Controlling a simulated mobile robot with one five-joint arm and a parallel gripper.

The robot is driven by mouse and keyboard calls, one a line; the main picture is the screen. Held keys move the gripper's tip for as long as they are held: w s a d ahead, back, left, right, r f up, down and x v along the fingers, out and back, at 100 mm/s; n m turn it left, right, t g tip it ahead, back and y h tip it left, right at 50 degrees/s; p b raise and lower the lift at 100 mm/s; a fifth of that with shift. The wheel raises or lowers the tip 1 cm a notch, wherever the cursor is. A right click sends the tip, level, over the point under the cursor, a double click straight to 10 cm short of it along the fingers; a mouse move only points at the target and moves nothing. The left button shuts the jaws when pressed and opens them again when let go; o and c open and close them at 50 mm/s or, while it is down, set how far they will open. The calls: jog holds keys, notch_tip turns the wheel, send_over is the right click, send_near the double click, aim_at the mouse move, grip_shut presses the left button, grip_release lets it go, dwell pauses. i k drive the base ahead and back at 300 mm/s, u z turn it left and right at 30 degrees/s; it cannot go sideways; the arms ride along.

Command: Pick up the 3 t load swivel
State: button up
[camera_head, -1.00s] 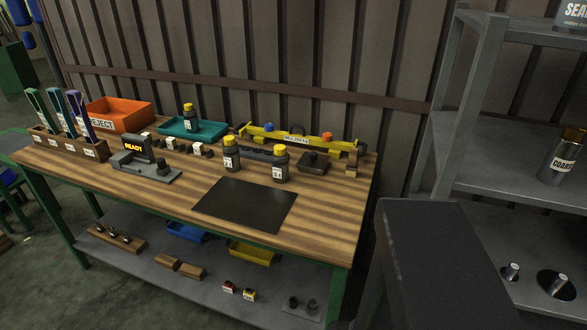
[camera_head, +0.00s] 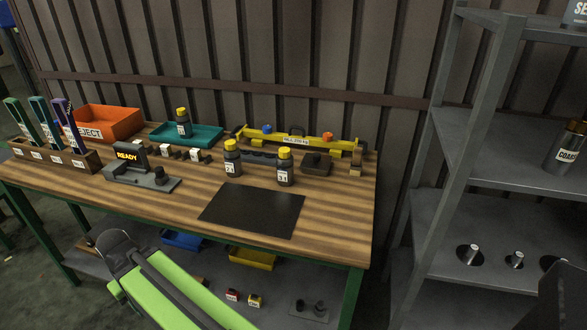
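Two dark swivels with yellow caps stand upright on the wooden bench, behind the black mat. The right one (camera_head: 285,168) carries a white label that seems to read 3 t. The left one (camera_head: 232,159) has a similar label, seemingly 2 t. A third yellow-capped swivel (camera_head: 183,123) stands at the teal tray, its label too small to read. My green arm link (camera_head: 165,290) crosses the lower left, in front of the lower shelf. My gripper is not visible, and nothing touches the swivels.
The black mat (camera_head: 252,209) is bare. A yellow beam fixture (camera_head: 300,139), an orange reject bin (camera_head: 108,122), a teal tray (camera_head: 212,134), a READY device (camera_head: 140,178) and a tool rack (camera_head: 55,156) stand on the bench. A grey shelf unit (camera_head: 470,130) stands at right.

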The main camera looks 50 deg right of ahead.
aim_at(284, 168)
jog(key=u, duration=0.05)
jog(key=i, duration=1)
jog(key=z, duration=0.05)
